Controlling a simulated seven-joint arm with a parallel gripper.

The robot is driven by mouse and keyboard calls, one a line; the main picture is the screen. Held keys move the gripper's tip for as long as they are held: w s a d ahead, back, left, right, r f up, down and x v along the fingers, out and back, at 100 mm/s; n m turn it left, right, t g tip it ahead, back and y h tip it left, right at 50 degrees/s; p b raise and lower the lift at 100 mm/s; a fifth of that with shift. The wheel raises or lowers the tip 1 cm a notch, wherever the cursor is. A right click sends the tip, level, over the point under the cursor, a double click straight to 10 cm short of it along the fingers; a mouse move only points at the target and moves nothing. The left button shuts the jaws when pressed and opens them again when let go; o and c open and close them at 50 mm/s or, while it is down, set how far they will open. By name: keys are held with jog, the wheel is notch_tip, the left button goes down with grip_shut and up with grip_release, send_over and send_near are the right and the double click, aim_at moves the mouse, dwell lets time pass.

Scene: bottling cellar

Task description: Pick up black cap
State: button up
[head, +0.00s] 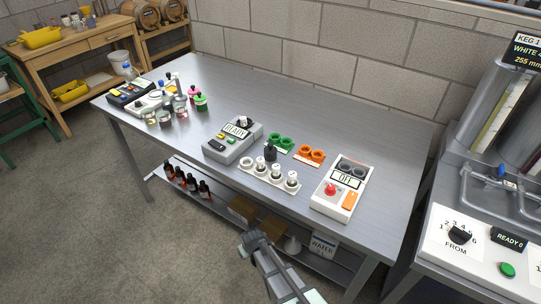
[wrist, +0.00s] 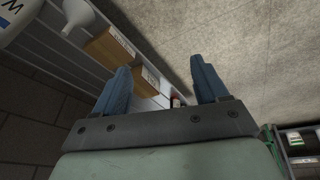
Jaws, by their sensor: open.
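A small black item (head: 270,153), which looks like the black cap, stands at the back end of a white rack (head: 246,166) on the steel table; it is too small to tell whether it is a loose cap or sits on something. White pieces with dark tops (head: 277,170) stand in the rack's other places. My gripper (head: 252,238) is in front of the table's near edge, below and apart from the rack. In the wrist view its two blue fingers (wrist: 162,82) are spread with nothing between them. The black item is not visible in the wrist view.
A grey READY device (head: 222,145) stands left of the rack. Green rings (head: 281,141) and orange rings (head: 309,154) lie behind it. A white OFF device (head: 343,189) stands right. The lower shelf holds bottles (head: 187,180), boxes (head: 242,209) and a funnel (head: 292,244).

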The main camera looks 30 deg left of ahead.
jog(key=s+a+r+y, duration=0.2)
jog(key=a+r, duration=1)
jog(key=r, duration=0.5)
jog(key=s+a+r+y, duration=0.2)
jog(key=a+r, duration=0.9)
jog(key=r, duration=0.5)
notch_tip(320, 180, up, 17)
jog(key=n+g+h, duration=0.2)
jog(key=n+h, duration=0.4)
jog(key=h, duration=0.1)
send_over(270, 144)
jog(key=f, duration=0.8)
jog(key=shift+w+d, duration=0.15)
jog(key=shift+w, duration=0.05)
jog(key=shift+s+f, duration=0.2)
jog(key=shift+f, duration=2.5)
jog(key=c, duration=1)
